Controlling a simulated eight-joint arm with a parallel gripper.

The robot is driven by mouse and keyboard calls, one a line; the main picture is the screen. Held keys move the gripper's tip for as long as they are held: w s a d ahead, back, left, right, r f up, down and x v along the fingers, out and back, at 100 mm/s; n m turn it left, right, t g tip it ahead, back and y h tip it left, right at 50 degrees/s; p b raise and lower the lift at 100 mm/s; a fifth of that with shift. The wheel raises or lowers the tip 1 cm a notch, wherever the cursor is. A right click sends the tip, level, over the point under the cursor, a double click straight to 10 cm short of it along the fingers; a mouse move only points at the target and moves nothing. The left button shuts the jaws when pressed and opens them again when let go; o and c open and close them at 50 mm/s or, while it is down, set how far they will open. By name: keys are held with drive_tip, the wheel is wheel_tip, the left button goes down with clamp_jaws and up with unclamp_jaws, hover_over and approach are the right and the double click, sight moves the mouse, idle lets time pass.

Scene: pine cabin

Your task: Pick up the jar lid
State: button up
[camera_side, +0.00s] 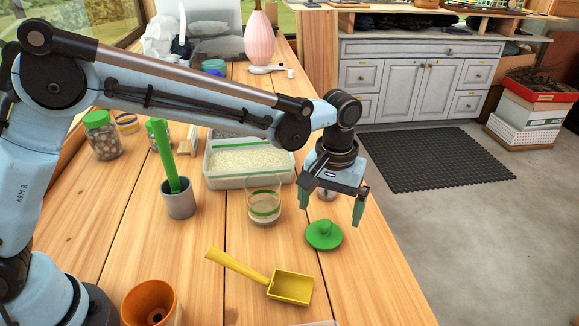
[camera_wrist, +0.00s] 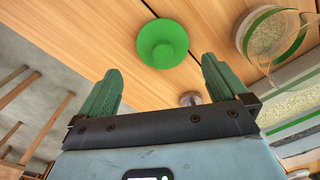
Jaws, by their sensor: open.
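The jar lid (camera_side: 324,235) is a round green disc with a knob on top, lying on the wooden table near its right edge. In the wrist view the green lid (camera_wrist: 163,44) sits beyond the fingertips, roughly between the two fingers but apart from them. My gripper (camera_side: 333,208) hangs above the table, pointing down, just behind and above the lid. Its two green fingers are spread wide with nothing between them, and both also show in the wrist view (camera_wrist: 160,65).
A glass jar (camera_side: 263,203) with a green band stands left of the lid. A yellow scoop (camera_side: 289,287) lies in front. A tray of pale grains (camera_side: 250,160), a grey cup (camera_side: 178,200) and a terracotta pot (camera_side: 150,304) stand around. The table's right edge is close.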

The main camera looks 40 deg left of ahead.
sight(325, 223)
drive_tip(key=shift+s+a+f, duration=0.1)
drive_tip(key=shift+s+f, duration=0.1)
drive_tip(key=shift+f, duration=1.1)
drive_tip(key=shift+s+a+f, duration=0.1)
drive_tip(key=shift+s+f, duration=0.05)
drive_tip(key=shift+f, duration=1.15)
drive_tip(key=shift+c, duration=0.3)
drive_tip(key=c, duration=0.9)
